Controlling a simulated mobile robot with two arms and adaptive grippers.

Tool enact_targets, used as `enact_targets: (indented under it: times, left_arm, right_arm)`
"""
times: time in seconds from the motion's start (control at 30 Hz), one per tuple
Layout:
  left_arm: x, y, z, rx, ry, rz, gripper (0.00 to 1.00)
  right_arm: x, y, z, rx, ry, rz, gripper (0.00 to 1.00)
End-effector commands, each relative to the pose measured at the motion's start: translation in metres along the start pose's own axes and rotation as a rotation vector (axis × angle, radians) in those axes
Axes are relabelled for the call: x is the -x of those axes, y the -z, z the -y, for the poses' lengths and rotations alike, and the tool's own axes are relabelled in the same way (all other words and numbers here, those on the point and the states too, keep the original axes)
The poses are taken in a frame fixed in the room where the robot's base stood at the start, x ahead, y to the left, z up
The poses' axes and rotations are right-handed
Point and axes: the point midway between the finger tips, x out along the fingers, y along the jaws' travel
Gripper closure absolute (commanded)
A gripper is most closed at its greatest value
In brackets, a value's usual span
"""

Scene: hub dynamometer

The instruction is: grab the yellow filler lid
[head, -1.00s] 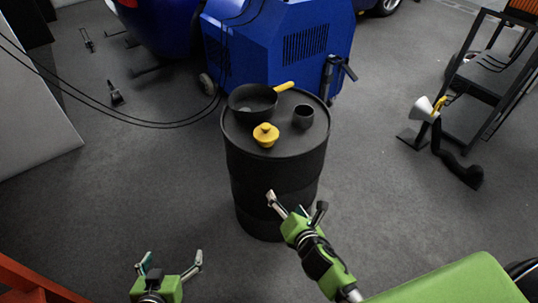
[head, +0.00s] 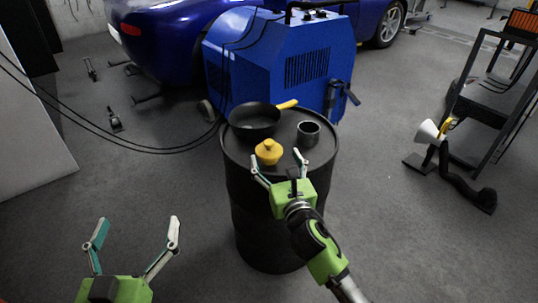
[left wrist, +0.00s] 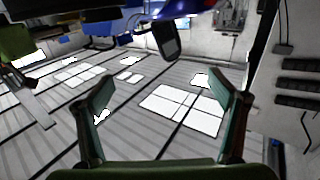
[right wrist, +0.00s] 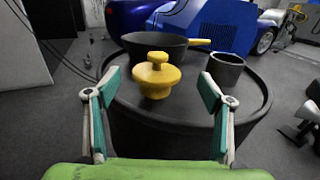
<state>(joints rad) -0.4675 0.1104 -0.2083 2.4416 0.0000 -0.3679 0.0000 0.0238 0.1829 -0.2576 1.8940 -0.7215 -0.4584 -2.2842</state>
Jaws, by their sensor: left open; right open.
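The yellow filler lid (head: 269,152) with a knob on top sits upright on the black drum (head: 330,150), near its front rim. My right gripper (head: 277,160) is open and empty at the front rim of the drum, just in front of the lid. In the right wrist view the lid (right wrist: 156,76) shows ahead, between the two open fingers (right wrist: 156,87) and apart from them. My left gripper (head: 135,228) is open and empty at the lower left, away from the drum. The left wrist view shows nothing between its fingers (left wrist: 162,85).
On the drum, a black funnel pan (head: 253,118) with a yellow handle stands behind the lid, and a dark cup (head: 308,133) stands to its right. A blue machine (head: 280,62) stands behind the drum. A black rack (head: 490,90) and white lamp (head: 428,131) are at right.

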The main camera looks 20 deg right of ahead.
Motion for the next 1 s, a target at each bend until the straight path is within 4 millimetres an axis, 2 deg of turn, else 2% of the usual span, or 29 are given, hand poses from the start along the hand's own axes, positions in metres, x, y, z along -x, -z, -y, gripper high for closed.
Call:
enact_targets:
  times: [0.17,0.37,0.6,0.77,0.97,1.0]
  left_arm:
    - [-0.001,0.011,-0.002,0.001,-0.003,-0.056,0.12]
    - [0.002,0.048,-0.006,0.006,-0.013,-0.240,0.12]
    - [0.016,0.092,-0.011,0.014,-0.024,-0.454,0.12]
    - [0.022,0.103,-0.012,0.016,-0.027,-0.511,0.12]
    - [0.022,0.104,-0.012,0.016,-0.027,-0.515,0.12]
    - [0.022,0.104,-0.012,0.016,-0.027,-0.514,0.12]
  right_arm:
    - [-0.007,0.001,-0.001,-0.002,0.000,0.000,0.26]
    - [-0.025,0.004,-0.004,-0.003,0.001,0.001,0.26]
    - [-0.048,0.004,-0.005,-0.002,0.000,0.000,0.26]
    - [-0.054,0.003,-0.005,-0.001,0.000,-0.001,0.26]
    - [-0.055,0.003,-0.005,-0.001,0.000,-0.001,0.26]
    - [-0.054,0.003,-0.005,-0.001,0.000,-0.001,0.29]
